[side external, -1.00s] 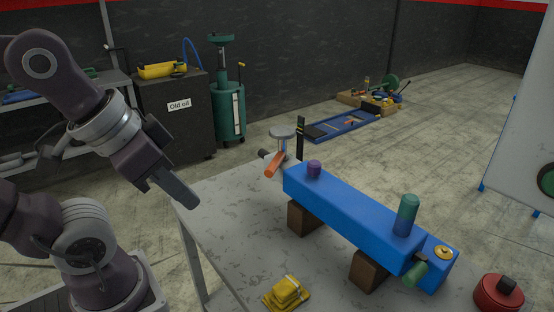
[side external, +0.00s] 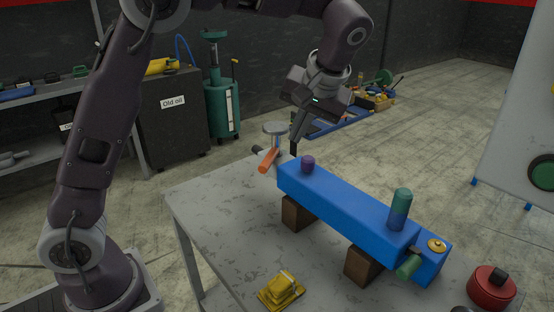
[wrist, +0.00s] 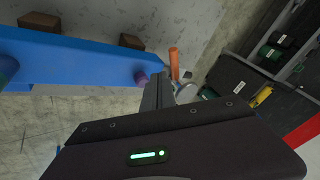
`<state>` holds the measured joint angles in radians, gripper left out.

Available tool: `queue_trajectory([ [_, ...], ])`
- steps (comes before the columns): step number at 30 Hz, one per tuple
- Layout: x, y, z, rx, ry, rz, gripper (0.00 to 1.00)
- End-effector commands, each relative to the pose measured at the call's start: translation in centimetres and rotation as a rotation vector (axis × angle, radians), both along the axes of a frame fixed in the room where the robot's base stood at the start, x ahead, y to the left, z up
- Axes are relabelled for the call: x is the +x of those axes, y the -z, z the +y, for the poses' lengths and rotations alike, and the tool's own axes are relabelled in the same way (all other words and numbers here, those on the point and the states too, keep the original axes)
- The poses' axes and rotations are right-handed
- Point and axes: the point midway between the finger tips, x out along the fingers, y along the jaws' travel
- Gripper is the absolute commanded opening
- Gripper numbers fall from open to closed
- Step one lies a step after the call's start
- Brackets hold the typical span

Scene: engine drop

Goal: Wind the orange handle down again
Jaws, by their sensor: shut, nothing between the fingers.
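The orange handle (side external: 268,160) slants down toward the front at the far left end of the blue beam (side external: 345,205). A round grey disc (side external: 275,128) stands just behind it. My gripper (side external: 297,138) points down, shut and empty, to the right of the disc and above the beam's far end. It looks apart from the handle. In the wrist view the handle (wrist: 173,64) stands just beyond my shut fingers (wrist: 158,86), near the purple knob (wrist: 141,78). The handle's inner end is partly hidden there.
The beam rests on brown blocks (side external: 363,265) on a grey table (side external: 225,225). A purple knob (side external: 308,164) and a green-and-blue cylinder (side external: 400,208) rise from it. A yellow item (side external: 281,290) and a red canister (side external: 490,287) lie near the front. The table's left part is clear.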

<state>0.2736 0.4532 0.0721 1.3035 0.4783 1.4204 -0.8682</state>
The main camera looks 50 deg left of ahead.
Motion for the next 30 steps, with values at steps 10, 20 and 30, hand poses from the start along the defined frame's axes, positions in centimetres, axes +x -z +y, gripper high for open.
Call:
queue_trajectory([
  [10, 3.0, 3.9, 0.7, 0.084, -0.089, -0.018, 0.0],
  [20, 3.4, 10.0, 4.7, 0.081, -0.087, -0.016, 0.0],
  [30, 1.5, 11.3, 8.1, 0.079, -0.086, -0.021, 0.0],
])
